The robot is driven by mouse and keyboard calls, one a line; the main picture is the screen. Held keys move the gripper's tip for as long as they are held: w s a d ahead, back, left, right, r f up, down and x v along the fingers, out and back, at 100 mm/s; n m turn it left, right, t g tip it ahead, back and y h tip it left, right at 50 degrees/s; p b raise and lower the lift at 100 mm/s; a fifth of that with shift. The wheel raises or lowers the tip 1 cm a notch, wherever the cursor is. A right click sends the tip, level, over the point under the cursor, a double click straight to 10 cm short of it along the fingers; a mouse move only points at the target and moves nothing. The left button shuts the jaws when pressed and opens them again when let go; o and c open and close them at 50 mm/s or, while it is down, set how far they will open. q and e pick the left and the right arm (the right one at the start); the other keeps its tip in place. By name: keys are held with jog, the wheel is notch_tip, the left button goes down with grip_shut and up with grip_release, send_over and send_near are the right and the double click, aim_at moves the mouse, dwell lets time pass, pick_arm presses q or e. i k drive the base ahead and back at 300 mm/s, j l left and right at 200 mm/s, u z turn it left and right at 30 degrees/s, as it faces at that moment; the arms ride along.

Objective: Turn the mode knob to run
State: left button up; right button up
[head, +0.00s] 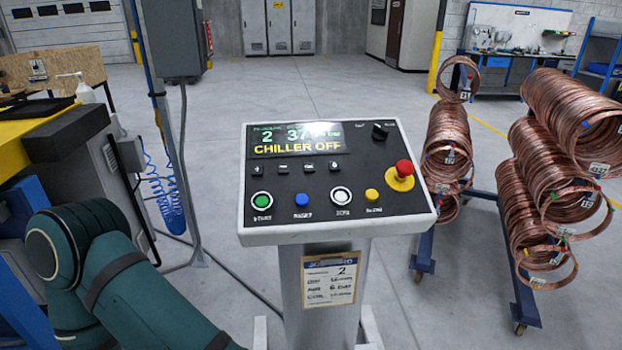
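The control panel (280,218) stands on a grey pedestal in the middle of the head view. The mode knob (380,131) is a small black knob at the panel's upper right; its labels are too small to read surely. The display (295,140) shows "CHILLER OFF" in yellow under green figures. A green button (261,199), a blue button (302,199), a white button (341,195) and a yellow button (372,195) line the front. A red mushroom button (403,168) sits at the right. My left arm shows at the lower left, its gripper out of frame. My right gripper is not in view.
Racks of copper coils (448,135) stand to the right of the panel, with more coils (545,190) farther right. A grey machine (80,150) with hanging blue hoses (172,205) is at the left. The floor behind the panel is clear.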

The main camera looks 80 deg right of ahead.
aim_at(379, 133)
jog(key=z, duration=2.7)
